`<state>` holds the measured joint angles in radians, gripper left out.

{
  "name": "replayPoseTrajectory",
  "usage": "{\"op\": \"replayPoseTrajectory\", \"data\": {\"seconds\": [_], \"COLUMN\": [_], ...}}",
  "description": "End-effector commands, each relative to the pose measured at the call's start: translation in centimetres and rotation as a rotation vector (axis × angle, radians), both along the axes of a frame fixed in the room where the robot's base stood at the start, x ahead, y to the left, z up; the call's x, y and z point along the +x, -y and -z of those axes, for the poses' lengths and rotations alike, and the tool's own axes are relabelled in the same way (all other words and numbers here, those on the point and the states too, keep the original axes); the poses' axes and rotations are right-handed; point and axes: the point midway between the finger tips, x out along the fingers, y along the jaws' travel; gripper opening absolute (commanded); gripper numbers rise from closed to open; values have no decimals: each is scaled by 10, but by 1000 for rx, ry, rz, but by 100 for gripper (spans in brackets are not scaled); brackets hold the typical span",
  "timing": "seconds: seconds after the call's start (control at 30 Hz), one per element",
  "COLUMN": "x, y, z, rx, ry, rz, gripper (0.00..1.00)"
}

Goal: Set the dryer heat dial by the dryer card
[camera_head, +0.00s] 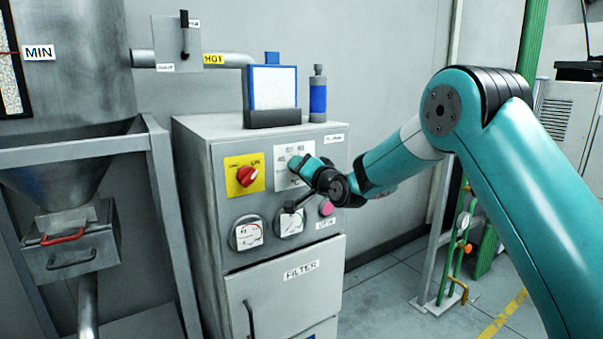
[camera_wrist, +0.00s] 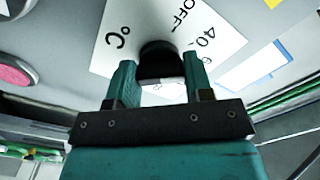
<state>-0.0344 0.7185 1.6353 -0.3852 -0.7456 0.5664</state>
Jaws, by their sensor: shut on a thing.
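The dryer (camera_head: 195,190) is a grey cabinet in the middle of the head view. Its heat dial is a black knob (camera_wrist: 162,62) on a white plate (camera_wrist: 105,45) marked °C, OFF and 40 in the wrist view. The plate also shows in the head view (camera_head: 283,182), partly covered by my gripper. My gripper (camera_wrist: 158,85) is shut on the dial, one finger on each side. The dial's pointer is hidden.
A red switch (camera_head: 247,176) on a yellow plate sits left of the dial. A hopper (camera_head: 62,185) is at left; open floor (camera_head: 400,270) lies right.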

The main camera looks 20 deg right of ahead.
Motion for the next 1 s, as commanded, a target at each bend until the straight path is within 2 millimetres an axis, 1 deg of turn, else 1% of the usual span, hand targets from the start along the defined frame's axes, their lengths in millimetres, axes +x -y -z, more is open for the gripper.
{"op": "replayPoseTrajectory", "data": {"seconds": [0.2,0.5,0.73,1.0], "x": [0,0,0,0], "y": [0,0,0,0], "z": [1,1,1,1], "rx": [166,314,361,369], "ry": [-56,-106,-121,-124], "rz": [1,0,0,0], "gripper": [23,23,23,23]}}
